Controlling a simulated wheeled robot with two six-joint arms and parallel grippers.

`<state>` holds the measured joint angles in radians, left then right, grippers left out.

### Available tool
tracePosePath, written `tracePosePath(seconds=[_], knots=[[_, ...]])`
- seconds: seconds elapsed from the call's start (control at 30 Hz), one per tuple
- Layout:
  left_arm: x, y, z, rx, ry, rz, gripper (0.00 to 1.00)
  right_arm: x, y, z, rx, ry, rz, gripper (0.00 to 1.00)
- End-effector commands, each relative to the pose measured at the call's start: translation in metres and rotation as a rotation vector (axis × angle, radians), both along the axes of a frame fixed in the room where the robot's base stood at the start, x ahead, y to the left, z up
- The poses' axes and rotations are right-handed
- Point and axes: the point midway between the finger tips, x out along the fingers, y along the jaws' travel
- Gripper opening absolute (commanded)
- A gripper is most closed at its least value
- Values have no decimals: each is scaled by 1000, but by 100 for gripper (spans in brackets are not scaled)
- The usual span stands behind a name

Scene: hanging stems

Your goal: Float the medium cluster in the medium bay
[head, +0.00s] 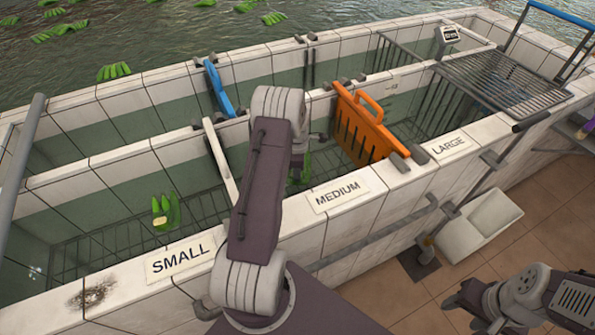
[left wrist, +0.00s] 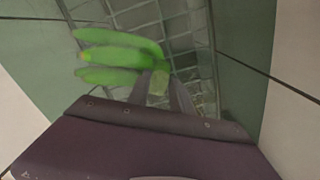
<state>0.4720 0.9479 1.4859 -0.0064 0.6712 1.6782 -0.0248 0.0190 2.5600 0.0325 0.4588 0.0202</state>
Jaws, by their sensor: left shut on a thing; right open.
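The green banana cluster (left wrist: 118,52) is in my left gripper (left wrist: 166,88), which is shut on its stem end in the left wrist view. The fingers point away from the dark wrist housing. Behind the cluster are a floor grid and greenish bay walls. In the head view, a bit of green (head: 305,168) shows beside my left arm, above the bay behind the MEDIUM label (head: 338,195). The arm hides the rest of the cluster and the left gripper. I cannot tell whether it touches water. My right gripper (head: 468,303) is open at the lower right, outside the trough.
Another green cluster (head: 165,212) is in the small bay. A white divider (head: 221,160) and a slotted orange divider (head: 365,128) flank the medium bay. A blue divider (head: 217,88) stands in the back lane. A metal rack (head: 503,80) lies at right. More clusters float beyond.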

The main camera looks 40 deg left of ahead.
Motion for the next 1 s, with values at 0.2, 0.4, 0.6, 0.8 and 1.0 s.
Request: tracePosePath(seconds=[0.2, 0.4, 0.6, 0.8, 1.0], knots=[[0, 0, -2, 0, 0, 0, 0, 0, 0, -1, 0, 0, 0, 51], [0, 0, -2, 0, 0, 0, 45, 0, 0, -1, 0, 0, 0, 51], [0, 0, -2, 0, 0, 0, 51, 0, 0, -1, 0, 0, 0, 51], [0, 0, 4, -1, 1, 0, 51, 0, 0, -1, 0, 0, 0, 51], [-1, -1, 48, 2, -3, 0, 51, 0, 0, -1, 0, 0, 0, 51]])
